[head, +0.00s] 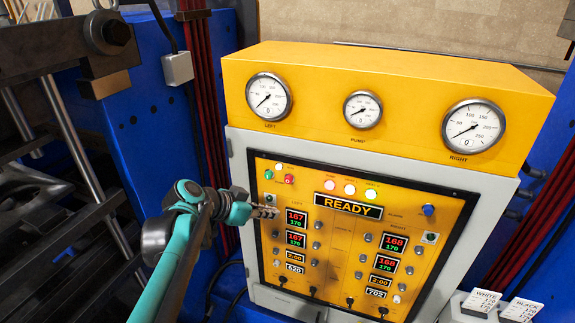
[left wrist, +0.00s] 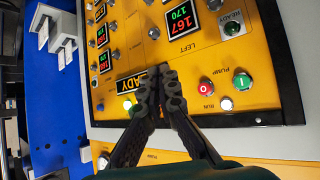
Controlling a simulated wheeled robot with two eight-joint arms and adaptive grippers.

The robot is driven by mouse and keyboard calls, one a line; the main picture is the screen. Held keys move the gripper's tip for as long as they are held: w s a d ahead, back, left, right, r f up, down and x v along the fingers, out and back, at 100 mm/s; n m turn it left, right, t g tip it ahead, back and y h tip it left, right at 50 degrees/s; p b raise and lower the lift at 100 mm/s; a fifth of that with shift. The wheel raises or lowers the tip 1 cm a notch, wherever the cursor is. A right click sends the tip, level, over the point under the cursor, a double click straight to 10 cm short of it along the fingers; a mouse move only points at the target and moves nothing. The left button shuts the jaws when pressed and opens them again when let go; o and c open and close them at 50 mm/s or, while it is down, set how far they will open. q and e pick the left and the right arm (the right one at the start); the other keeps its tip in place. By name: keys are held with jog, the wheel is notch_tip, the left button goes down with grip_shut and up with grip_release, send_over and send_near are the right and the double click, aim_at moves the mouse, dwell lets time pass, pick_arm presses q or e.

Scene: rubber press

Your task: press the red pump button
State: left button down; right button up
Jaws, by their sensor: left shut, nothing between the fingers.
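The red pump button (head: 290,178), marked with a white O, sits at the upper left of the yellow control panel (head: 343,278). It also shows in the left wrist view (left wrist: 207,87). The green button (head: 268,174) beside it is marked I in the left wrist view (left wrist: 242,80). My left gripper (head: 274,212) is shut and empty, in front of the panel and lower than the red button in the head view. In the left wrist view its fingertips (left wrist: 160,82) lie left of the red button, partly covering the READY display. I cannot tell whether they touch the panel. My right gripper is not in view.
The READY display (head: 348,206) and several small lamps, knobs and number displays cover the panel. A yellow hood with left (head: 268,95), pump (head: 363,109) and right gauges (head: 473,126) juts out above. Blue press frames flank the cabinet. Labelled white blocks (head: 483,302) stand at lower right.

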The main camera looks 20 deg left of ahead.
aim_at(289, 180)
pick_arm(q)
jog(key=shift+w+a+r, duration=0.25)
jog(key=shift+r, duration=0.4)
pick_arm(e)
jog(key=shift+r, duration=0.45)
pick_arm(q)
jog(key=shift+w, duration=0.15)
jog(key=w+b, duration=0.1)
jog(key=w, duration=0.7)
jog(key=shift+w, duration=0.25)
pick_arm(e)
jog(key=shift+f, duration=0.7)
pick_arm(q)
jog(key=shift+w, duration=0.1)
jog(key=shift+w, duration=0.35)
